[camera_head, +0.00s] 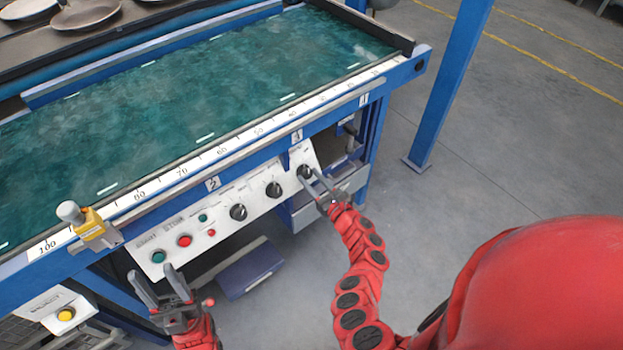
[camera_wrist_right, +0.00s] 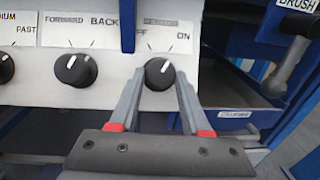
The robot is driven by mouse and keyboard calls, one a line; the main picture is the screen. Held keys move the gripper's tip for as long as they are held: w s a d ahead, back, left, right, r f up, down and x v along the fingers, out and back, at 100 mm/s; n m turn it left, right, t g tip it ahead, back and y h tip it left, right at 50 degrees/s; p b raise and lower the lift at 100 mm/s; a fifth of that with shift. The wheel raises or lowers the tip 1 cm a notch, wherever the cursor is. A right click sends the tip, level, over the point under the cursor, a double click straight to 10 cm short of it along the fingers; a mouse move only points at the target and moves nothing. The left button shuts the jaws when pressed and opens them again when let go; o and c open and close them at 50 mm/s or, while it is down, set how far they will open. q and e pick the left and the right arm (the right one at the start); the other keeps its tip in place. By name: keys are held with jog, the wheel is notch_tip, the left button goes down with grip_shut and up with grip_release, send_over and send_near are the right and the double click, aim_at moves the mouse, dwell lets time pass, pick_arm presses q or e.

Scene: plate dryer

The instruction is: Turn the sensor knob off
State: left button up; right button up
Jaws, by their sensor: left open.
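The sensor knob is a round black knob (camera_wrist_right: 159,74) with a white pointer line on a white panel. It is the rightmost knob in the head view (camera_head: 304,171). Its pointer leans up and to the right, toward the ON mark; the OFF label at left is partly hidden. My right gripper (camera_wrist_right: 161,84) is open, with one finger on each side of the knob's lower part; I cannot tell whether they touch it. The right gripper also shows in the head view (camera_head: 314,184). My left gripper (camera_head: 160,284) is open and empty, in front of the panel's left end.
Two more black knobs (camera_head: 238,212) (camera_head: 273,189), a red button (camera_head: 185,241) and a green button (camera_head: 158,256) are on the panel. A lever (camera_wrist_right: 291,62) stands right of the sensor knob. A blue post (camera_head: 447,90) rises at right; the floor there is clear.

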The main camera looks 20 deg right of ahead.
grip_shut()
jog(key=shift+f, duration=0.1)
jog(key=shift+d+f+n+y+b, duration=0.15)
jog(key=shift+n+y+b, duration=0.55)
jog(key=shift+n, duration=0.4)
jog(key=n+g+y+b, duration=0.1)
jog(key=n, duration=0.2)
jog(key=n+g+y+b, duration=0.1)
jog(key=n+b, duration=0.1)
jog(key=shift+w+d+n+y, duration=0.15)
jog(key=shift+n+y, duration=0.15)
jog(key=shift+n, duration=0.1)
jog(key=n, duration=0.1)
jog(key=n+g+y+b, duration=0.1)
jog(key=n, duration=0.1)
jog(key=n+g, duration=0.1)
jog(key=shift+w+d+r+y+b, duration=0.1)
jog(key=shift+d+r+y+b, duration=0.1)
jog(key=shift+r+y+b, duration=0.15)
jog(key=shift+w+d+r+n+g+y+b, duration=0.2)
jog(key=shift+n+g, duration=0.25)
jog(key=shift+n, duration=0.45)
jog(key=shift+s+a+f+n+g+y+b, duration=0.1)
jog(key=shift+n+g+b, duration=0.25)
jog(key=shift+n, duration=0.55)
